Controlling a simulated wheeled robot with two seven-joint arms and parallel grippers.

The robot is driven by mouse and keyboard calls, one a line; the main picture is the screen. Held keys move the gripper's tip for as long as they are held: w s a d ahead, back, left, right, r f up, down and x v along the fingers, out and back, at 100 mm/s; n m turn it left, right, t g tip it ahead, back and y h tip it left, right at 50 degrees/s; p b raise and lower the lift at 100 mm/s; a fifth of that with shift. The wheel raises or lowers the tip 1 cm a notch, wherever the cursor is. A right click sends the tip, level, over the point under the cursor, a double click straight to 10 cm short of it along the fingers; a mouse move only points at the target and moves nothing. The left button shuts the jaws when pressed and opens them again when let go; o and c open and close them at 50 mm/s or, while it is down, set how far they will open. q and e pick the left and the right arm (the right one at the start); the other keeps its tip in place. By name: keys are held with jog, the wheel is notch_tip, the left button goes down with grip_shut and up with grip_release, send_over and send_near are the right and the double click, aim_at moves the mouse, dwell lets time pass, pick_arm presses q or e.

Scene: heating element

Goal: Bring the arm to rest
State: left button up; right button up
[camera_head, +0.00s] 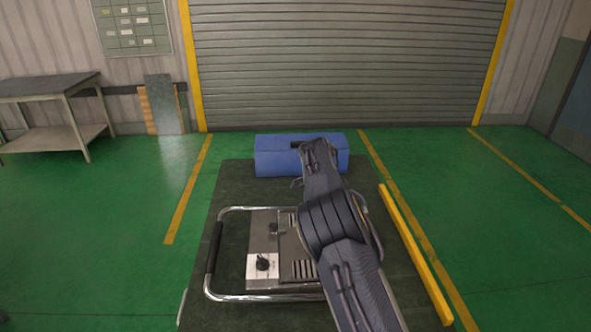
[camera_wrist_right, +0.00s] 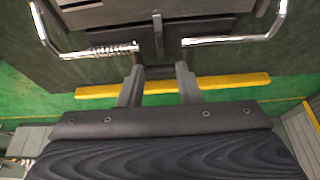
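The heating unit is a grey metal device (camera_head: 262,235) inside a chrome tube frame (camera_head: 265,298), with a black knob (camera_head: 262,262) on a white plate. It lies on a dark surface. My right arm comes in from the bottom right and covers the unit's right part. Its gripper is hidden in the head view. In the right wrist view my right gripper (camera_wrist_right: 160,78) has its two fingers apart, with nothing clearly held between them. Chrome bars (camera_wrist_right: 232,40) and dark parts of the unit show beyond the fingertips. My left gripper is not in view.
A blue box (camera_head: 275,158) stands at the far end of the dark surface (camera_head: 235,185), close to my right arm's far end. A yellow bar (camera_head: 415,255) runs along the right side. A workbench (camera_head: 60,90) stands far left. Green floor at both sides is clear.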

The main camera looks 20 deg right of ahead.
jog(key=s+r+n+t+y, duration=0.2)
jog(key=s+r+n+y, duration=0.15)
jog(key=s, duration=0.55)
jog(key=s+r+n+t+y, duration=0.1)
jog(key=s+r+n+y, duration=0.25)
jog(key=s, duration=0.55)
jog(key=s+a+n+t, duration=0.2)
jog(key=s+a+n, duration=0.4)
jog(key=s, duration=0.4)
jog(key=s+a+n+t+y, duration=0.1)
jog(key=s+a+n, duration=0.5)
jog(key=s, duration=0.4)
jog(key=shift+s+a+t, duration=0.2)
jog(key=shift+a+t, duration=0.2)
jog(key=shift+a, duration=0.15)
